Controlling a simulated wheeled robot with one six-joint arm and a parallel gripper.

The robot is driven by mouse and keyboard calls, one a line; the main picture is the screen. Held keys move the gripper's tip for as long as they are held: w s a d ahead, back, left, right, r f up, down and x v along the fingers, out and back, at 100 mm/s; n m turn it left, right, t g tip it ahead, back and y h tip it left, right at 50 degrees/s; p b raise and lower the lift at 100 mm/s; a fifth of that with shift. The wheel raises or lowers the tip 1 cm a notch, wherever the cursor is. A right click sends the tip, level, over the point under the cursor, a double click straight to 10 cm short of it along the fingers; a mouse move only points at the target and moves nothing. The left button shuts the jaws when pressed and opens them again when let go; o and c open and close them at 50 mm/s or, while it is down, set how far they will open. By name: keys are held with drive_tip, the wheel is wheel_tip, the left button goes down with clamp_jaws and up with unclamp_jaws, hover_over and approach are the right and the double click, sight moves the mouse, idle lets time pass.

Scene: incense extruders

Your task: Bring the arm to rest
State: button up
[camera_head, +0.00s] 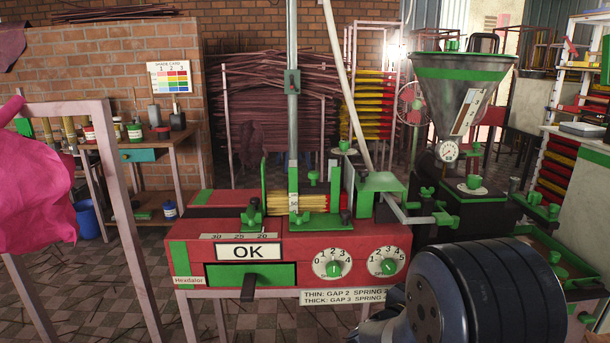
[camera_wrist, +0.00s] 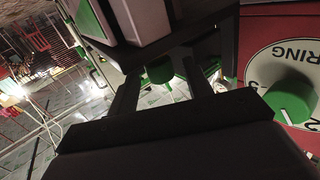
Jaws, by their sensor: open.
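My gripper (camera_wrist: 160,72) shows in the wrist view as two dark fingers set apart. It is open, with nothing between them; a green knob shows farther off beyond the gap. A dial lettered "RING" with a green knob (camera_wrist: 292,101) is close by on the right, on a red panel, apart from the fingers. In the head view my dark arm covers the lower right, and I cannot make out the fingers there. The red machine (camera_head: 190,262) stands just left of it, with an "OK" sign (camera_head: 241,252) and two numbered dials (camera_head: 332,263).
A hopper machine (camera_head: 463,75) stands behind my arm, close on the right. A pink frame (camera_head: 125,215) with pink cloth (camera_head: 38,180) is at left. A workbench (camera_head: 160,150) with jars and racks of sticks (camera_head: 275,105) stand at the back. Checkered floor shows between them.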

drive_tip(key=x, duration=0.3)
drive_tip(key=shift+f+b, duration=0.1)
drive_tip(key=shift+b, duration=0.2)
drive_tip(key=shift+s+a, duration=0.1)
drive_tip(key=shift+a, duration=0.15)
